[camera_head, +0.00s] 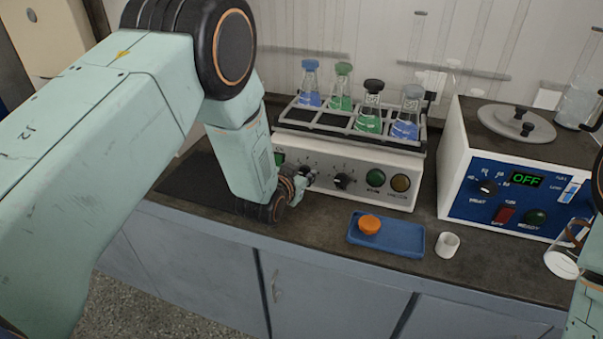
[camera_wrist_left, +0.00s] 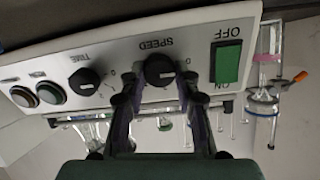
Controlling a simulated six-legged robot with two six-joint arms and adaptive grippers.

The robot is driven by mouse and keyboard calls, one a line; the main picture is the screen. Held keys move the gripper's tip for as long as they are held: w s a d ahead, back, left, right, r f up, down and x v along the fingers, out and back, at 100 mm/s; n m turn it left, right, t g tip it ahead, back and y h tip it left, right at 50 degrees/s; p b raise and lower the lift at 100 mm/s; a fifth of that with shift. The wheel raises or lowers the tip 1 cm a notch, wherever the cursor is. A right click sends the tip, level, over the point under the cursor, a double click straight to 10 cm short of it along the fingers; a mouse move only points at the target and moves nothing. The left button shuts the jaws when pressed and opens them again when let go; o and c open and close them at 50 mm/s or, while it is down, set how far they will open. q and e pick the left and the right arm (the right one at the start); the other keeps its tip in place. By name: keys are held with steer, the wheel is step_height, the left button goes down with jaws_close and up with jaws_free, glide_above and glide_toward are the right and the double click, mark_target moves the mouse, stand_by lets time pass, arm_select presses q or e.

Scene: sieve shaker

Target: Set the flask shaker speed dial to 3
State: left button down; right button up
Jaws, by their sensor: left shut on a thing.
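The flask shaker (camera_head: 348,150) is a white box with a rack of flasks on top. Its front panel carries the black SPEED dial, which shows upside down in the left wrist view (camera_wrist_left: 159,70). My left gripper (camera_head: 308,176) is at this dial, and in the left wrist view its two fingers (camera_wrist_left: 160,84) are shut on the dial from either side. The dial's pointer and the numbers around it are too small to read. The black TIME dial (camera_head: 343,181) stands beside it, untouched. My right gripper is not clearly in view; part of my right arm shows at the right edge.
A green ON/OFF switch (camera_wrist_left: 228,63) is beside the SPEED dial. A blue tray (camera_head: 415,246) with an orange piece (camera_head: 369,224) and a white cup (camera_head: 447,245) stand in front of the shaker. A blue-fronted bath (camera_head: 510,205) reading OFF is at the right.

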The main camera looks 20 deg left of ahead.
arm_select(q)
steer(key=shift+m, duration=0.3)
steer(key=m, duration=0.2)
steer(key=shift+m, duration=0.4)
steer(key=m, duration=0.3)
steer(key=shift+d+y, duration=0.1)
steer(key=shift+y, duration=0.2)
steer(key=m+b, duration=0.1)
steer(key=m, duration=0.5)
steer(key=shift+m, duration=0.3)
steer(key=m+b, duration=0.1)
steer(key=m, duration=0.2)
steer(key=shift+f+m, duration=0.1)
steer(key=shift+m, duration=0.2)
steer(key=m+b, duration=0.1)
steer(key=m, duration=0.2)
steer(key=shift+d+y, duration=0.1)
steer(key=shift+y, duration=0.2)
steer(key=m+b, duration=0.1)
steer(key=m, duration=0.5)
steer(key=shift+f, duration=0.1)
steer(key=shift+m, duration=0.4)
